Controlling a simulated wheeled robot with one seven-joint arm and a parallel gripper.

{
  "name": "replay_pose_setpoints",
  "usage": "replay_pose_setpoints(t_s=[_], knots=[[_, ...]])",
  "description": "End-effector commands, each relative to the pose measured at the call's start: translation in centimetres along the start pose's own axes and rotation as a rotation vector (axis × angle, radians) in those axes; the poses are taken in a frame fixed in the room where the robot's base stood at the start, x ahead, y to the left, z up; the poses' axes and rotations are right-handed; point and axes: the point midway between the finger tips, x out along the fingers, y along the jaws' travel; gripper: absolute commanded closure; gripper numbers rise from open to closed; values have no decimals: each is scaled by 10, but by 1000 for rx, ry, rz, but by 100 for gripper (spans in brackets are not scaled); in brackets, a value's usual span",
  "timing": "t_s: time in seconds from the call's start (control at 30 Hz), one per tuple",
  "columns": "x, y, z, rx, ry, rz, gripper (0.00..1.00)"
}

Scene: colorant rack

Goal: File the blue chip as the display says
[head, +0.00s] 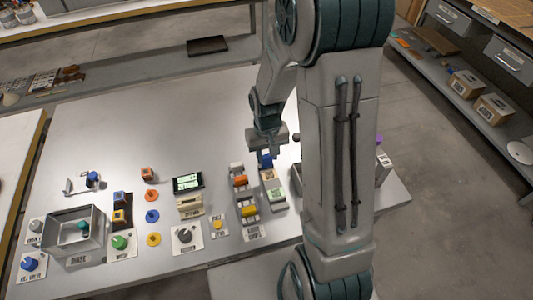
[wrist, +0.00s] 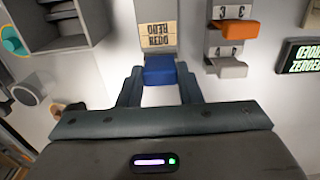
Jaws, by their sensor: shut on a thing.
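The blue chip (wrist: 160,70) sits between the two fingers of my gripper (wrist: 160,90) in the wrist view, and the fingers are shut on it. In the head view the blue chip (head: 266,160) shows just below my gripper (head: 267,150), at the far end of a pale labelled rack (head: 274,196). I cannot tell whether the chip touches the rack. The display (head: 188,183) is a dark panel with a lit green-white screen left of the racks; its text is too small to read. It also shows upside down in the wrist view (wrist: 303,57).
A second rack holds an orange chip (head: 240,181) and a yellow chip (head: 248,210). A grey bin (head: 75,246), a green button (head: 119,241), a dial (head: 184,236) and coloured discs (head: 152,216) stand further left. The table's far middle is clear. My arm hides part of the right side.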

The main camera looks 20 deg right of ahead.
Motion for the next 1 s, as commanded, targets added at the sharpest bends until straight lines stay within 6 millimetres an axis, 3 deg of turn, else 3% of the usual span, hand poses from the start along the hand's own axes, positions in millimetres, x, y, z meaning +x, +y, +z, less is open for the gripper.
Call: replay_pose_setpoints(t_s=[1.0], knots=[[12, 0, 0, 0, 0, 0, 93]])
